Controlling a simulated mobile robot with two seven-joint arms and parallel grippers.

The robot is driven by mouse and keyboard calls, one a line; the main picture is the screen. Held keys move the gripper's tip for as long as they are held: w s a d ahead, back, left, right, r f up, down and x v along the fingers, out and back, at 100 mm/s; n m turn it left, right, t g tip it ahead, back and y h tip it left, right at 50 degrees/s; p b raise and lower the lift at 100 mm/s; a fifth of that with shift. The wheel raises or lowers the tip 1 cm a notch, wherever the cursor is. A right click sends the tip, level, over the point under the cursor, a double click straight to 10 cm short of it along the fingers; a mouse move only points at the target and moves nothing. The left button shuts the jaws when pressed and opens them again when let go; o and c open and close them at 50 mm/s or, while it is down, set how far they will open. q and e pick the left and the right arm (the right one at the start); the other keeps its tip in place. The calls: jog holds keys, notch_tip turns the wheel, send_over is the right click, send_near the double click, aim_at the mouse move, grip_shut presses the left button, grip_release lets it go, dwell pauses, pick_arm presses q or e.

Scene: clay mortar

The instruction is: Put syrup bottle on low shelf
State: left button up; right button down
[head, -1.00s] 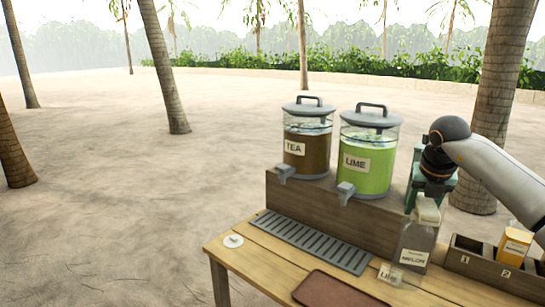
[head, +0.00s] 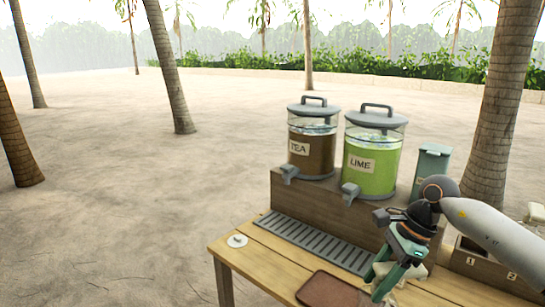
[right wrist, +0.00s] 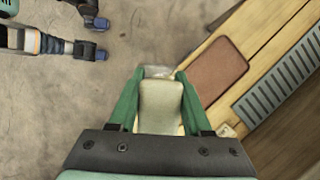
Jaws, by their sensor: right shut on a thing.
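My right gripper (head: 388,275) is at the front of the table, pointing down. It is shut on the syrup bottle, whose pale top (right wrist: 160,105) shows between the green fingers in the right wrist view. The bottle's body is mostly hidden below its top, with a greyish clear part showing at the far end. In the head view the fingers and wrist cover most of the bottle, and its label cannot be read. I cannot pick out the low shelf. My left gripper does not show in the head view.
A numbered wooden box (head: 480,262) is at right, partly behind my arm.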

jog(key=s+a+f+n+g+h, duration=0.2)
jog(key=s+a+n+h, duration=0.1)
jog(key=s+n, duration=0.6)
jog(key=s+a+f+n+g+h, duration=0.25)
jog(key=s+n, duration=0.45)
jog(key=n, duration=0.4)
jog(key=w+d+r+m+p, duration=0.1)
jog(key=d+r+m+p, duration=0.1)
jog(key=d+r+p, duration=0.2)
jog(key=shift+d+r+y+p, duration=0.2)
jog(key=shift+y+p, duration=0.25)
jog(key=shift+w, duration=0.2)
